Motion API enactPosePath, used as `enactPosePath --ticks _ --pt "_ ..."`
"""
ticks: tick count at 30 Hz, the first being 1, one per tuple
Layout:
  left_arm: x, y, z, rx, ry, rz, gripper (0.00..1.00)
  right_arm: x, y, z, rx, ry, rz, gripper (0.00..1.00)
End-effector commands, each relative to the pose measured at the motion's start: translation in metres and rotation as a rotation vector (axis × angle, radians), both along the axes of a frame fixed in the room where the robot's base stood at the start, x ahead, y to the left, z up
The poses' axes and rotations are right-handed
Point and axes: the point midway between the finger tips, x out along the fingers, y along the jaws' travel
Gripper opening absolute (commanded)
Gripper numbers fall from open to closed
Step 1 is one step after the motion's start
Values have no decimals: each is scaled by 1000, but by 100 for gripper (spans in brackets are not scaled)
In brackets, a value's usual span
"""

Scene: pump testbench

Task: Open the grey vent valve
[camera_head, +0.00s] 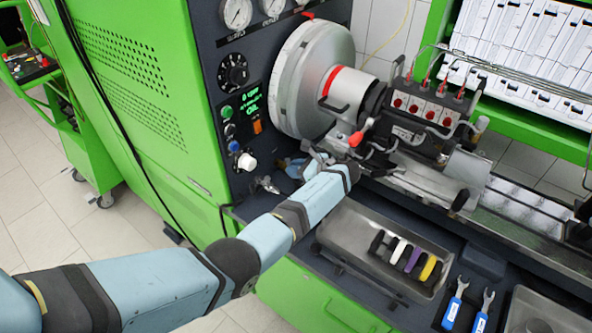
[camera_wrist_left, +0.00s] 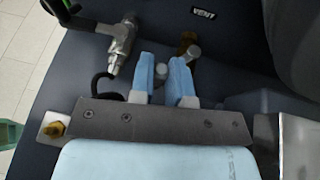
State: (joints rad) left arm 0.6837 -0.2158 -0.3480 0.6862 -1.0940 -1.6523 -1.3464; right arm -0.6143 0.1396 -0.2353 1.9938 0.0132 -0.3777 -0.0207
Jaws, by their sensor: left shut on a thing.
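The grey vent valve shows in the left wrist view just below the white VENT label (camera_wrist_left: 203,13). Its grey round handle part (camera_wrist_left: 160,69) sits between my two blue fingers, and a brass-brown part (camera_wrist_left: 187,42) shows just beyond the right finger. My left gripper (camera_wrist_left: 161,75) is shut on this grey part. In the head view my left gripper (camera_head: 299,166) is at the foot of the dark panel, below the large grey disc; my wrist and the small scale hide the valve there. How far the valve is turned cannot be told. My right gripper is not in view.
A silver fitting with a black hose (camera_wrist_left: 122,45) stands close left of my fingers. A large grey disc (camera_head: 314,80) and a red-knobbed lever (camera_head: 356,139) are above and right. A metal tray (camera_head: 345,215) with coloured handles and two blue wrenches (camera_head: 456,302) lie in front.

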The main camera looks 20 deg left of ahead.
Motion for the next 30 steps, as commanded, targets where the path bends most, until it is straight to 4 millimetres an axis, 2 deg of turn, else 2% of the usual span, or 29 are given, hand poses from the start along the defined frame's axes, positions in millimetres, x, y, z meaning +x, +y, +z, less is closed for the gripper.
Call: enactPosePath --ticks 14,15,17,18,30 --pt "2 1 3 2 -5 4 0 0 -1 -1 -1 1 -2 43" --pt "2 1 3 2 -5 4 25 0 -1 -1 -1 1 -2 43" --pt "2 1 2 1 -4 5 39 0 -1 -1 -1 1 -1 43" --pt "2 1 2 1 -4 5 42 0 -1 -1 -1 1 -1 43" --pt "-1 0 1 1 0 -12 42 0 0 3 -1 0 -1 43"
